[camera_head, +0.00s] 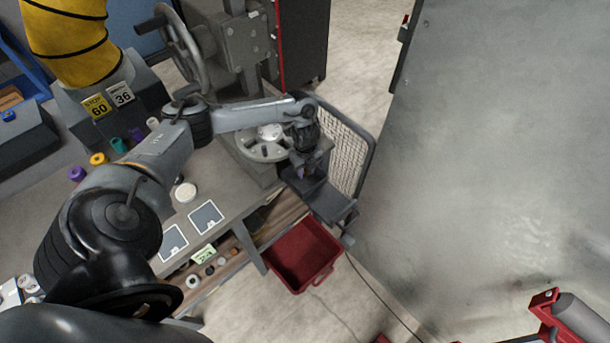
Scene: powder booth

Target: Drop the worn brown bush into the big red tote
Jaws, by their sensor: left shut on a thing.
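The big red tote (302,258) stands on the floor below the bench's front edge, open side up, and looks empty. My left gripper (306,173) is over the dark step at the bench's right end, up and slightly right of the tote in the picture. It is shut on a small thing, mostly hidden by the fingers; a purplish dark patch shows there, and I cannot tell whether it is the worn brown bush. Small brown and dark rings (222,261) lie on the lower shelf. My right gripper is not in view.
The grey bench (237,200) carries a handwheel machine (182,45), several coloured bushes (98,158) and white-edged cards (206,217). A mesh panel (343,155) stands right of my gripper. A large grey panel (500,150) fills the right. The floor around the tote is mostly clear.

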